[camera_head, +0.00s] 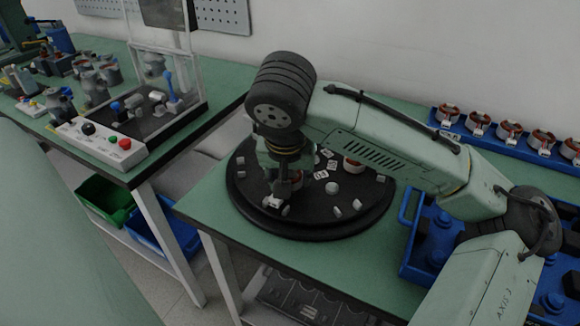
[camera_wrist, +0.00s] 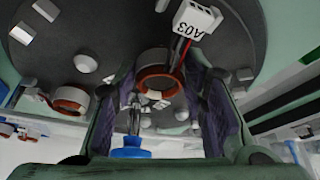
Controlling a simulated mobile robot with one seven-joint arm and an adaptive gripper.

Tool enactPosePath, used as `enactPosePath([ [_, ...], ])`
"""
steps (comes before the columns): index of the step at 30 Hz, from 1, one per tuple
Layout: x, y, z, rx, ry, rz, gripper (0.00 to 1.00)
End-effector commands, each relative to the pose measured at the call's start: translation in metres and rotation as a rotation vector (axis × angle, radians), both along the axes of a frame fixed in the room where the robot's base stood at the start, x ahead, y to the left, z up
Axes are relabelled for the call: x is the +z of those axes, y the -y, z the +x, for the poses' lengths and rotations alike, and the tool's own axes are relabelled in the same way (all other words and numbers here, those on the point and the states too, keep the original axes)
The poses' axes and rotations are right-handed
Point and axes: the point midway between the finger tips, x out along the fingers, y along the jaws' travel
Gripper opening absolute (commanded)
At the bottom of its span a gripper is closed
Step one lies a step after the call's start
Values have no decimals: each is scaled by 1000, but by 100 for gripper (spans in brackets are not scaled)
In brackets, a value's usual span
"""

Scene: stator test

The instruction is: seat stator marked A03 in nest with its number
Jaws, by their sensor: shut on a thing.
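My gripper (camera_head: 284,188) points down over the black round plate (camera_head: 310,228) on the right table. In the wrist view its two dark finger pads (camera_wrist: 165,100) stand either side of a stator (camera_wrist: 158,92) with a copper-red ring, and it is shut on that stator. Red and black wires run from it to a white connector block marked A03 (camera_wrist: 197,22). A white block (camera_head: 272,201) shows beside the gripper in the head view. The held stator is mostly hidden there. I cannot tell whether it touches the plate.
Another stator (camera_head: 353,165) sits on the plate, among small pale blocks and number labels (camera_head: 320,174). A blue tray of several stators (camera_head: 508,130) lies along the back right. A blue tray (camera_head: 426,243) with dark parts is at right. The left table (camera_head: 60,150) holds a test station.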

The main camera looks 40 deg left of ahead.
Motion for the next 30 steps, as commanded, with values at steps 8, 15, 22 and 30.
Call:
enactPosePath([
  [8,-2,0,0,0,0,0,7],
  [15,-7,0,0,0,1,1,7],
  [22,-7,0,0,0,1,1,41],
  [30,-7,0,0,0,1,1,59],
])
